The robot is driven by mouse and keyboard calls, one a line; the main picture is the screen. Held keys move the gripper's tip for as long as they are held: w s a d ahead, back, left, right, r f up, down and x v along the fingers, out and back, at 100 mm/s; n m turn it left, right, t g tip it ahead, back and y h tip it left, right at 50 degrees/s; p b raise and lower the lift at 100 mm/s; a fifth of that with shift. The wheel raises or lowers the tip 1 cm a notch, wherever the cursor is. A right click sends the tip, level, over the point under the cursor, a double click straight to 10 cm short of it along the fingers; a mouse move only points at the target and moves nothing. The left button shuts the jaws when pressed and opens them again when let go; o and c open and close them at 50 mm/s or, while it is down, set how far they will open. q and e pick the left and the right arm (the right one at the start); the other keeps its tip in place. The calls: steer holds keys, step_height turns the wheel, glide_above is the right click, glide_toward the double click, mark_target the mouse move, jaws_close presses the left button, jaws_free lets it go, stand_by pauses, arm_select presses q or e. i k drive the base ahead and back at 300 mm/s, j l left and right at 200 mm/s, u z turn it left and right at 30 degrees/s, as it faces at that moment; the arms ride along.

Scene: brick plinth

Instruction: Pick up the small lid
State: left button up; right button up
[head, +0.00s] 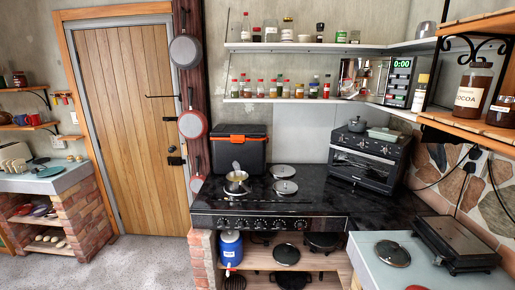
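Neither of my grippers shows in the head view. A round lid with a dark centre knob (392,253) lies on the pale counter at the lower right. Another dark round lid (286,254) stands in the shelf under the hob. A small pan (237,178) sits on the hob's left side. I cannot tell which of these is the small lid.
The black hob top (330,208) is partly clear. A black cool box with an orange latch (238,148) stands at its back left, and a toaster oven (366,160) at its back right. A black grill (455,242) stands on the right counter. Floor before the door (130,130) is clear.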

mark_target(392, 252)
steer(key=z, duration=1.3)
steer(key=j+z, duration=0.8)
steer(key=j, duration=0.15)
steer(key=j+z, duration=0.4)
steer(key=k+j+z, duration=0.15)
steer(key=j+z, duration=0.25)
steer(key=j, duration=0.1)
